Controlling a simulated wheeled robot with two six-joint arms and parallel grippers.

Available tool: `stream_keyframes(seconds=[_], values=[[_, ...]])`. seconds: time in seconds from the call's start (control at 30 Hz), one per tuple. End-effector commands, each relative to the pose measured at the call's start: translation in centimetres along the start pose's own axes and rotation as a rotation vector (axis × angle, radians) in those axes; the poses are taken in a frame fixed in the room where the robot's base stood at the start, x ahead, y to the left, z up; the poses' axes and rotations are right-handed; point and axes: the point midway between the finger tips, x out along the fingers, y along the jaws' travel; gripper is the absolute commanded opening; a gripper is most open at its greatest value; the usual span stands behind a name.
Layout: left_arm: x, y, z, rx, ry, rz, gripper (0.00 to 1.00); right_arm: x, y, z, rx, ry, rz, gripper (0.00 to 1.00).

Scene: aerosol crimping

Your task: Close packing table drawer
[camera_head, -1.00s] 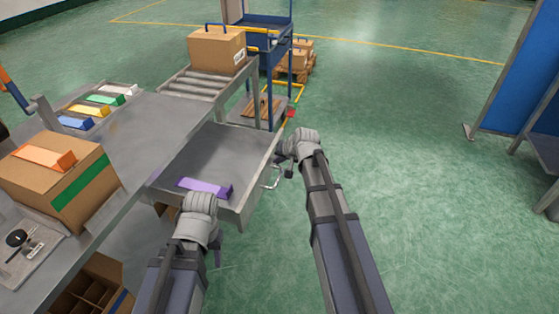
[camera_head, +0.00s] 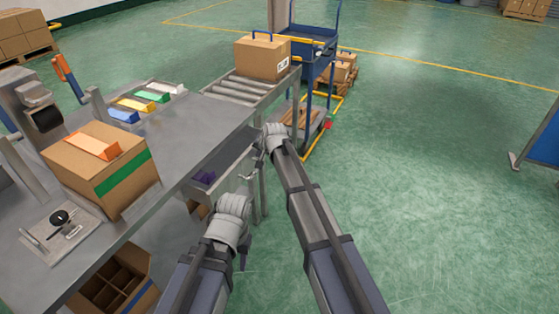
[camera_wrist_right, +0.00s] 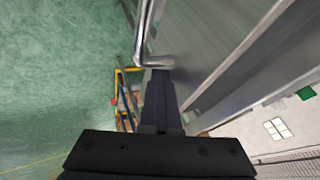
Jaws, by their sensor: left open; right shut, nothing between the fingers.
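The packing table drawer (camera_head: 228,155) is partly open, sticking out from the right side of the grey table (camera_head: 185,150). A purple item (camera_head: 205,177) lies inside it, partly visible. The drawer's metal handle (camera_head: 247,177) is on its front; the handle bar also shows in the right wrist view (camera_wrist_right: 144,35). My right gripper (camera_head: 259,158) is shut and empty at the drawer front, close to the handle. In the right wrist view its dark fingers (camera_wrist_right: 160,92) end at the handle's bend; contact is unclear. My left gripper (camera_head: 243,255) is open, lower and nearer, in front of the drawer.
On the table are a cardboard box (camera_head: 100,165) with an orange item on top and several coloured bins (camera_head: 135,105). A roller conveyor (camera_head: 250,88) carries another box (camera_head: 262,57). A blue cart (camera_head: 318,50) stands beyond.

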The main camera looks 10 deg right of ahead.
Motion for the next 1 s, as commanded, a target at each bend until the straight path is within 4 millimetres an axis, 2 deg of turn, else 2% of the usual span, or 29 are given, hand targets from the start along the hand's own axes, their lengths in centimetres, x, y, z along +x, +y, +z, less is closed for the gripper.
stream_keyframes(seconds=[0.03,0.1,0.4,0.6,1.0], values=[[0.0,0.0,0.0,0.000,0.000,0.000,0.46,0.9,-1.5,-0.2,-0.004,-0.001,-0.002,0.00],[0.0,0.0,0.0,0.000,0.000,0.000,0.46,1.7,-3.0,-0.2,-0.002,0.000,-0.002,0.00],[0.0,0.0,0.0,0.000,0.000,0.000,0.46,4.0,-7.4,-0.2,-0.002,0.001,-0.001,0.00],[0.0,0.0,0.0,0.000,0.000,0.000,0.46,4.7,-8.8,-0.1,0.000,0.000,-0.001,0.00],[0.0,0.0,0.0,0.000,0.000,0.000,0.46,5.0,-9.5,-0.1,0.000,0.002,-0.006,0.00]])
